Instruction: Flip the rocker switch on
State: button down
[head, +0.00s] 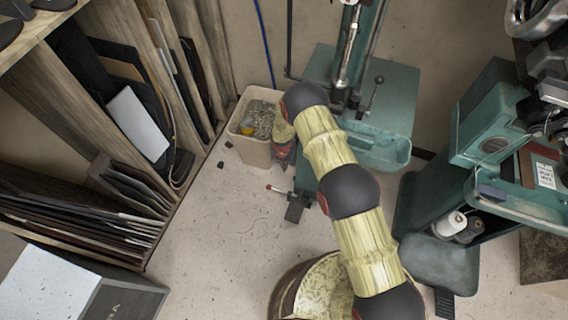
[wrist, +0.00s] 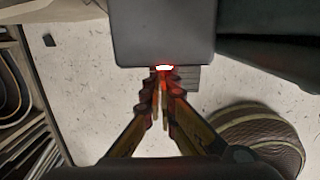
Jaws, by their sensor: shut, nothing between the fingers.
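My gripper (wrist: 163,78) is shut and empty in the wrist view, its fingers together at the tips. The tips are at the near edge of a dark grey box (wrist: 165,32); I cannot tell whether they touch it. A small bright red-white glow (wrist: 164,68) shows on that edge, right at the fingertips, with red light on the fingers. It looks like a lit rocker switch, but the fingers partly cover it and its tilt is not clear. In the head view my gripper (head: 283,150) points down beside the beige bin, partly hidden by my arm.
A green machine (head: 390,95) with a tray (head: 380,152) stands at the back. A beige bin (head: 256,148) of scraps is left of my gripper. A red-knobbed lever (head: 269,187) sits low nearby. Another green machine (head: 490,125) is at right.

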jog(key=shift+r+p, duration=0.5)
jog(key=shift+r, duration=0.35)
jog(key=shift+s, duration=0.1)
jog(key=s+a+r+p, duration=0.2)
jog(key=s+r+p, duration=0.1)
jog(key=s+r, duration=0.4)
jog(key=shift+a+r, duration=0.3)
jog(key=shift+r, duration=0.5)
